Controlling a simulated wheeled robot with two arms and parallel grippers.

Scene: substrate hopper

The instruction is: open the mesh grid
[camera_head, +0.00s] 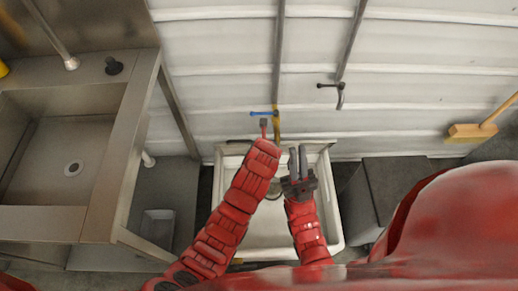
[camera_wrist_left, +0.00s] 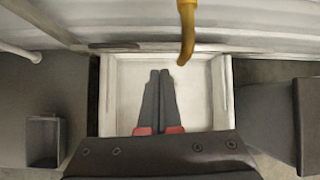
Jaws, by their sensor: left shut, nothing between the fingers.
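I cannot make out a mesh grid in either view. A white tub (camera_head: 334,215) stands against the wall below my arms. Its inside also shows in the left wrist view (camera_wrist_left: 200,92) as a plain pale floor, with no mesh visible. My left gripper (camera_wrist_left: 159,73) is shut and empty, over the tub in that view; in the head view its arm largely hides it. My right gripper (camera_head: 298,149) is over the tub's back part, beside the left forearm. Its fingers point toward the wall with a narrow gap between them, and nothing shows between them.
A metal sink (camera_head: 60,150) stands at the left. A yellow pipe (camera_wrist_left: 187,30) hangs over the tub's back edge, with a blue handle (camera_head: 263,114) above. A dark box (camera_head: 385,190) stands right of the tub. A broom (camera_head: 472,132) leans at the right wall.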

